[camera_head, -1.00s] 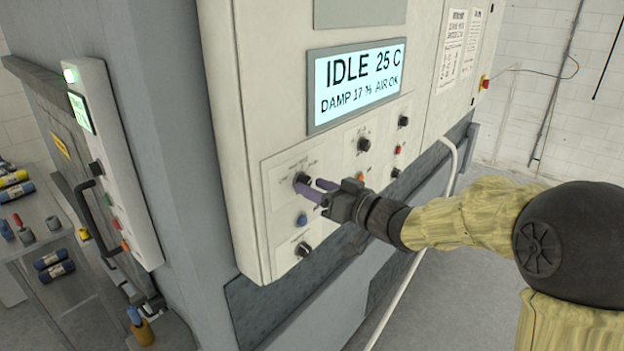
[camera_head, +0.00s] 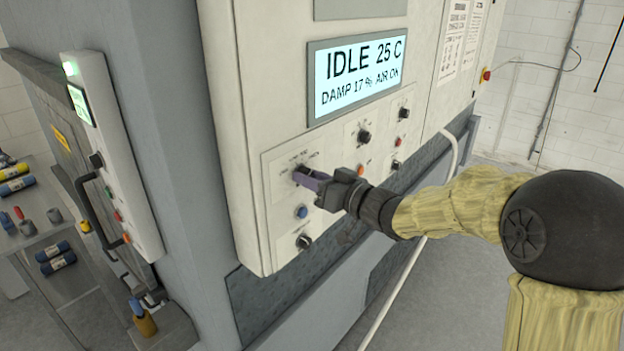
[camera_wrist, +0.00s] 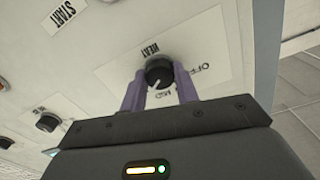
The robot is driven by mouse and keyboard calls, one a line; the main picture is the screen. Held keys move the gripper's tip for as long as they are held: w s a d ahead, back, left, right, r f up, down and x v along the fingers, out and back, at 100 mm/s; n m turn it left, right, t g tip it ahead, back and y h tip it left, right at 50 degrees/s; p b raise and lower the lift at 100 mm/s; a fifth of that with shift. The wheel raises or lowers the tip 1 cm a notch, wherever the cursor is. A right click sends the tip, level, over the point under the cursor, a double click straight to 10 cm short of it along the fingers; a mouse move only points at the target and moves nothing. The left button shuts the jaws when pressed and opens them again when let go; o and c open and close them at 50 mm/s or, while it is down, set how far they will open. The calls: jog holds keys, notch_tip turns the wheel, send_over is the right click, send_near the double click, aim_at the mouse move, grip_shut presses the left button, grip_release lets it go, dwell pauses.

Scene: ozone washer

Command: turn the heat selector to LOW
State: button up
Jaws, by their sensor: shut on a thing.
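The heat selector is a round black knob (camera_wrist: 159,73) on a white label plate marked HEAT, on the pale control panel (camera_head: 250,200). In the wrist view its white pointer line aims down, toward partly hidden lettering between the fingers. OFF shows to the right of the right finger; LOW cannot be made out. My gripper (camera_wrist: 159,82) has one purple finger on each side of the knob and is shut on it. In the head view my gripper (camera_head: 302,178) reaches the upper left knob from the right, and its fingers hide most of the knob.
A blue button (camera_head: 301,212) and another black knob (camera_head: 304,241) sit just below. More knobs and buttons stand to the right. The display (camera_head: 358,78) above reads IDLE 25 C. A white hose (camera_head: 405,282) hangs below my arm.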

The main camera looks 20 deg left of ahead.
jog(key=shift+f+n+b, duration=0.1)
jog(key=shift+n+b, duration=0.2)
jog(key=shift+b, duration=0.1)
jog(key=shift+n+b, duration=7)
jog(key=shift+n, duration=0.5)
jog(key=o, duration=1)
jog(key=shift+c, duration=0.2)
